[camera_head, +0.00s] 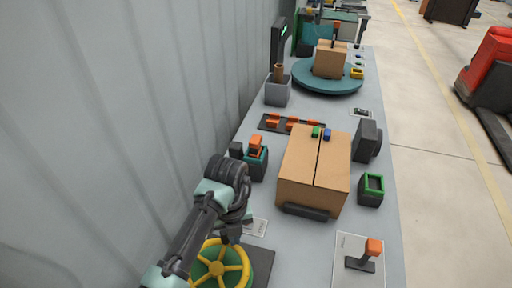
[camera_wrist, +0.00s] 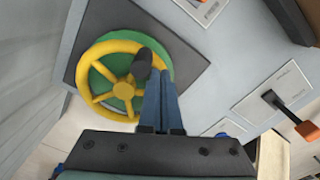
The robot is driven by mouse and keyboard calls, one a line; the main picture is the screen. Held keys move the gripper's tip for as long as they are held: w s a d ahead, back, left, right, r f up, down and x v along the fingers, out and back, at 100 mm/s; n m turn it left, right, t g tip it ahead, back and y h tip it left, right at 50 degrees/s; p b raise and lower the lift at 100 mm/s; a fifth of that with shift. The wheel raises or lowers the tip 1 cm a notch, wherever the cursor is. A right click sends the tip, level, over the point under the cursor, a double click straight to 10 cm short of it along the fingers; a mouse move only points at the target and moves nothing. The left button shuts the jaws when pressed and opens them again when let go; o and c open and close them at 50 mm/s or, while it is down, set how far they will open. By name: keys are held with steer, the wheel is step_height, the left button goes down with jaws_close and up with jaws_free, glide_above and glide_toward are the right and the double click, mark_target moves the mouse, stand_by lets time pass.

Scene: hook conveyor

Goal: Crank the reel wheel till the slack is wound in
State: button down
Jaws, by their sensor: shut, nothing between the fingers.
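The reel wheel (camera_head: 217,268) is at the bottom of the head view, a yellow spoked wheel over a green drum. It also shows at the upper left of the wrist view (camera_wrist: 124,90). A dark crank knob (camera_wrist: 143,63) stands at its rim. My gripper (camera_wrist: 160,72) is shut, its two blue fingers side by side over the right part of the wheel, just right of the knob. I cannot tell whether they touch the knob. In the head view my arm and gripper hide part of the wheel, and no slack line is clear.
The wheel sits on a dark base plate (camera_wrist: 192,64). An orange-handled lever (camera_head: 373,248) stands on a white panel to the right. A cardboard box (camera_head: 300,175) lies beyond, with a green-rimmed dark container (camera_head: 371,190) to its right. The grey wall is close on the left.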

step_height(320, 180, up, 8)
steer(key=p, duration=0.6)
steer(key=shift+r, duration=0.25)
steer(key=w+d+r+n+t+h, duration=0.25)
steer(key=w+d+r+t, duration=0.2)
steer(key=d+r, duration=0.3)
steer(key=w+d+r+n+t+h, duration=0.1)
steer(key=w+d+r+n+t, duration=0.25)
steer(key=w+d+r, duration=0.35)
step_height(320, 180, up, 18)
steer(key=s+d+f+n+t+h+b, duration=0.1)
steer(key=s+n+t+h+b, duration=0.15)
steer(key=n+t, duration=0.45)
step_height(320, 180, up, 11)
steer(key=s+a+n+t, duration=0.2)
steer(key=s+n+t, duration=0.1)
steer(key=n, duration=0.3)
steer(key=s+a+r+n+t+y, duration=0.6)
steer(key=s+a+r+n+t, duration=0.3)
steer(key=s+r+n, duration=0.4)
steer(key=shift+s+a+r+n+b, duration=0.35)
steer(key=shift+s+a+n, duration=0.6)
steer(key=shift+s, duration=0.2)
